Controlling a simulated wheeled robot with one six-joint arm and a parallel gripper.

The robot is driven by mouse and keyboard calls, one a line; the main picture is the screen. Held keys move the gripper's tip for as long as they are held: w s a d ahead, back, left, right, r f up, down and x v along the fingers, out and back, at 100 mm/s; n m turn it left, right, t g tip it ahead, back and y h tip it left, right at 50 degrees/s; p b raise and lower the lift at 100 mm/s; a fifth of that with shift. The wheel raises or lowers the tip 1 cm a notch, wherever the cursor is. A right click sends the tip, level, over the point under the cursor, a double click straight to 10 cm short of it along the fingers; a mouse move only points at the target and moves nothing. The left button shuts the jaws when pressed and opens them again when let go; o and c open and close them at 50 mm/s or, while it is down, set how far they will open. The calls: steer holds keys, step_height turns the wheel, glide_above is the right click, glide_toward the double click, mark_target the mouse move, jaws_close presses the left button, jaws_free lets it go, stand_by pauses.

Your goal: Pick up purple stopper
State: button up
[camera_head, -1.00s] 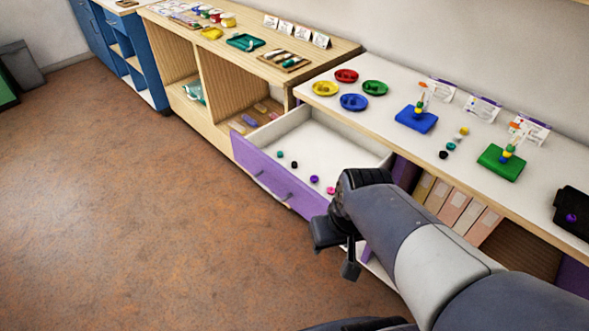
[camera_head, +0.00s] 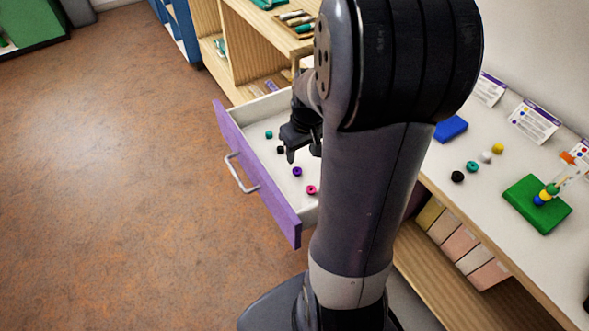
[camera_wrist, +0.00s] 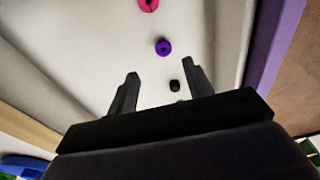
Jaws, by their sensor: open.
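The purple stopper (camera_head: 297,171) lies on the white floor of the open drawer (camera_head: 262,200), between a pink stopper (camera_head: 311,190) and a black one (camera_head: 281,150). My gripper (camera_head: 303,158) hangs over the drawer, open and empty, a little beyond the purple stopper in the head view. In the wrist view the purple stopper (camera_wrist: 163,47) lies ahead of the open fingers (camera_wrist: 160,82), with the pink one (camera_wrist: 148,5) farther up and the black one (camera_wrist: 174,85) near the right finger. My arm hides the drawer's right part in the head view.
A teal stopper (camera_head: 269,134) lies near the drawer's far end. The drawer's purple front and side walls surround the stoppers. On the counter at right stand a green board (camera_head: 537,204), a blue board (camera_head: 450,128) and several loose beads.

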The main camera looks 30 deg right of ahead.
mark_target(298, 167)
steer(key=f, duration=0.5)
steer(key=w+f+b, duration=0.1)
steer(key=f, duration=0.1)
steer(key=shift+a+f, duration=0.2)
steer(key=shift+a, duration=0.1)
steer(key=c, duration=1)
